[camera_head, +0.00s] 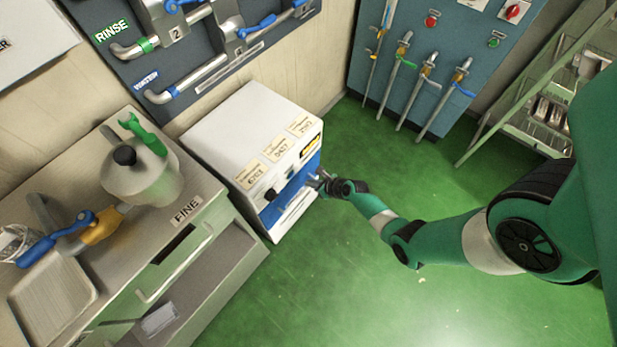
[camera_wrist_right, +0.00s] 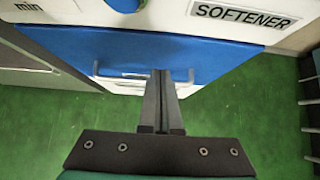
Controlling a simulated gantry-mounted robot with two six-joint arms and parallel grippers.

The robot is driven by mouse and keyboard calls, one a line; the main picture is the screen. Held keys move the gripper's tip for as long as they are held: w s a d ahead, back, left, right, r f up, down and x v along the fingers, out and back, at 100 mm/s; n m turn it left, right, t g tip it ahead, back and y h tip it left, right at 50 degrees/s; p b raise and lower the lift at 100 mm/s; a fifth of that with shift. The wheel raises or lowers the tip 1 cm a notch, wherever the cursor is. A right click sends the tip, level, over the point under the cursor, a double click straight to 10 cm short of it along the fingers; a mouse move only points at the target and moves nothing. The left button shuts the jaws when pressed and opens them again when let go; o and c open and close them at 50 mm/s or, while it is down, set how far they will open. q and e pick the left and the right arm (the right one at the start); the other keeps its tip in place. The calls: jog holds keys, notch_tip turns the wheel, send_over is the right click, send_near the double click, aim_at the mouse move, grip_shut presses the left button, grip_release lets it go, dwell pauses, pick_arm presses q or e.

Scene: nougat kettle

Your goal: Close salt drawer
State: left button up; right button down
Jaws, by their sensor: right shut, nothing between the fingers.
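The white softener cabinet (camera_head: 240,135) stands against the wall with a blue drawer front (camera_head: 285,198) low on its face. In the right wrist view the blue panel (camera_wrist_right: 95,48) lies below the white face, with a grey bar handle (camera_wrist_right: 110,77) along its lower edge. I cannot tell how far the drawer stands out. My right gripper (camera_head: 323,183) is shut and empty, at the drawer front. In the wrist view its fingers (camera_wrist_right: 160,78) reach the handle between its two ends; I cannot tell if they touch. My left gripper is not in view.
A grey counter (camera_head: 100,215) with a lidded pot (camera_head: 143,175) and a tray (camera_head: 55,297) stands left of the cabinet. A blue panel with hoses (camera_head: 420,75) and a shelf rack (camera_head: 545,100) are behind. The green floor (camera_head: 330,280) in front is clear.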

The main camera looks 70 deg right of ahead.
pick_arm(q)
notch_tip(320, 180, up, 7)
jog(key=p, duration=0.5)
pick_arm(e)
jog(key=v, duration=0.9)
jog(key=shift+s+a+r, duration=0.15)
jog(key=shift+s+r, duration=0.05)
jog(key=shift+s, duration=0.15)
